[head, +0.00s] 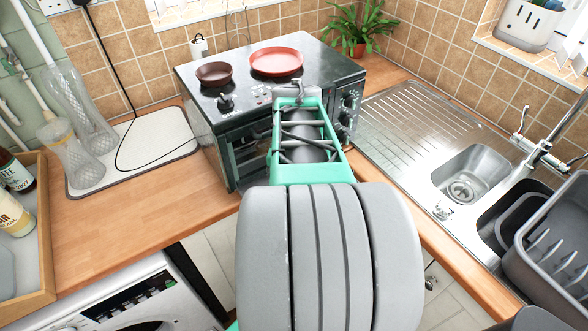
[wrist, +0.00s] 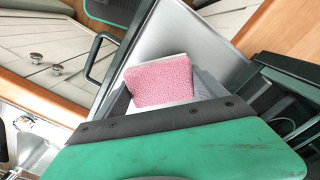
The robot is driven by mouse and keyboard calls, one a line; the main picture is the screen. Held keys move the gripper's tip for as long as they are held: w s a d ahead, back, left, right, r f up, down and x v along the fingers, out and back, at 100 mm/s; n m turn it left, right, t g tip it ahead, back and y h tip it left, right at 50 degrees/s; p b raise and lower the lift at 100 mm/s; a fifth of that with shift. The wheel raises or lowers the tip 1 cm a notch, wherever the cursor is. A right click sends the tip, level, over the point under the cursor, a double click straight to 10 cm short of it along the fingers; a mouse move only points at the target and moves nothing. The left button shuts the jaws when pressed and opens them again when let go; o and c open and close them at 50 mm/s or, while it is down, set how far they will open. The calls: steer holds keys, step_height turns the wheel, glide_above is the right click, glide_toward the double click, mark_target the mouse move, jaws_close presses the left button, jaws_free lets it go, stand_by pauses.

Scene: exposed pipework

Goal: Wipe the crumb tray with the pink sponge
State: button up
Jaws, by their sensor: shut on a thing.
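The pink sponge (wrist: 160,82) is in the wrist view, held between the grey fingers of my gripper (wrist: 165,94). My gripper is shut on it. A flat silver metal sheet (wrist: 190,38), which looks like the crumb tray, lies just beyond the sponge. Whether the sponge touches it I cannot tell. In the head view my arm hides the sponge, the gripper and the sheet.
A black mini oven (head: 222,139) stands on the wooden counter (head: 130,225), with a red plate (head: 276,61) and a brown dish (head: 214,73) on top. A dark handle (wrist: 101,60) borders the sheet. A steel sink (head: 470,174) is at right, bottles (head: 14,213) at left.

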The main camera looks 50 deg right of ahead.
steer(key=shift+r+p, duration=1.8)
steer(key=shift+r, duration=0.95)
